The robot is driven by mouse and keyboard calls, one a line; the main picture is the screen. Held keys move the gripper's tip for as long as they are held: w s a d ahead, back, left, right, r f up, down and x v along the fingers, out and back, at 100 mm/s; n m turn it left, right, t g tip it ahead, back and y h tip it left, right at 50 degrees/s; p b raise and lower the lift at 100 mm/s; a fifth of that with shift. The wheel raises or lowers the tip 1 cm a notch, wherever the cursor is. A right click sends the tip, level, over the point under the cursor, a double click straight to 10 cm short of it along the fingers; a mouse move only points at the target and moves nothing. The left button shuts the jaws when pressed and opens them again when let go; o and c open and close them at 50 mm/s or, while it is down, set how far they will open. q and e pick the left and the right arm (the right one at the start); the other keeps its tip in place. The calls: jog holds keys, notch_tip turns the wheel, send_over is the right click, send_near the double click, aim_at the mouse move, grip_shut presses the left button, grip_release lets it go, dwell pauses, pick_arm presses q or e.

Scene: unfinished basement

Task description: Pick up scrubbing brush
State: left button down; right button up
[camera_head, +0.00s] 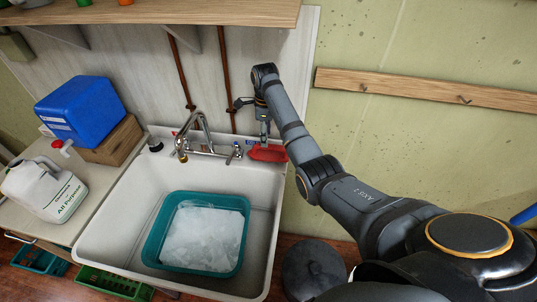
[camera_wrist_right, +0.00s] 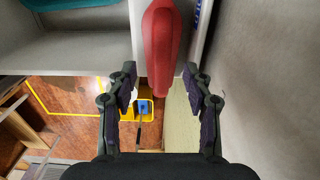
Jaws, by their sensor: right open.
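The scrubbing brush (camera_head: 268,153) is a red object lying on the back right corner of the white sink's rim. In the right wrist view the red brush (camera_wrist_right: 161,40) reaches down from the top, and its lower end lies in line with the gap between the fingers. My right gripper (camera_head: 264,132) points down just above the brush. Its fingers (camera_wrist_right: 160,85) are open, one on each side of the brush's end, and I see no contact. The brush's bristles are hidden. My left gripper does not show.
The white sink (camera_head: 120,225) holds a teal basin (camera_head: 153,240) of suds. The faucet (camera_head: 200,135) stands left of my gripper, the wall close behind. A blue container (camera_head: 80,108) and white jug (camera_head: 42,190) stand at left. A wooden shelf (camera_head: 150,15) hangs above.

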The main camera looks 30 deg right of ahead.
aim_at(268, 153)
jog(key=shift+s+d+f, duration=0.1)
jog(key=shift+f, duration=0.05)
jog(key=f, duration=0.1)
jog(key=f+p, duration=0.1)
jog(key=f, duration=0.2)
jog(key=shift+s+d+p, duration=0.15)
jog(key=shift+d+p, duration=0.1)
jog(key=shift+p, duration=0.05)
jog(key=shift+f, duration=0.4)
jog(key=shift+r, duration=0.1)
jog(key=c, duration=0.4)
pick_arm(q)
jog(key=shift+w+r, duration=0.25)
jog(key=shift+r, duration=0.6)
pick_arm(e)
grip_shut()
